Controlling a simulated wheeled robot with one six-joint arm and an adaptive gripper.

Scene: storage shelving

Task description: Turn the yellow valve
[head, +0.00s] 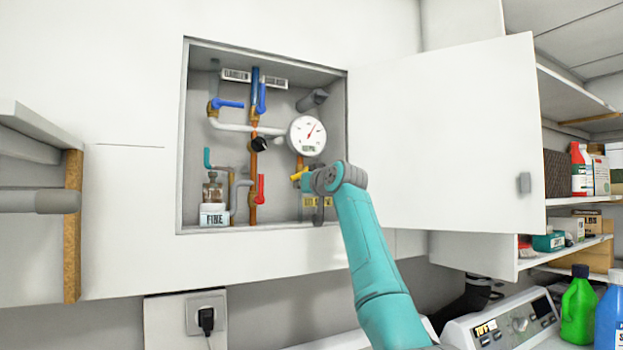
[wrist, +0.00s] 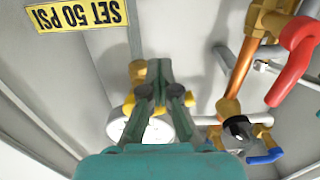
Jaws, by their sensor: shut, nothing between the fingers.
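The yellow valve handle (head: 297,175) shows in the head view inside the open wall cabinet, on the copper pipe below the white pressure gauge (head: 306,136). My arm hides part of it. In the wrist view, yellow parts of the valve (wrist: 138,71) show behind and beside my gripper (wrist: 151,68). My gripper is shut, its fingers together with nothing between them. The fingertips are very close to the valve; I cannot tell whether they touch it.
A red lever (head: 260,188), blue levers (head: 228,104) and a jar labelled FINE (head: 213,214) share the cabinet. Its frame surrounds my reach. The cabinet door (head: 450,130) stands open to the right. Shelves with bottles (head: 580,168) stand at the far right.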

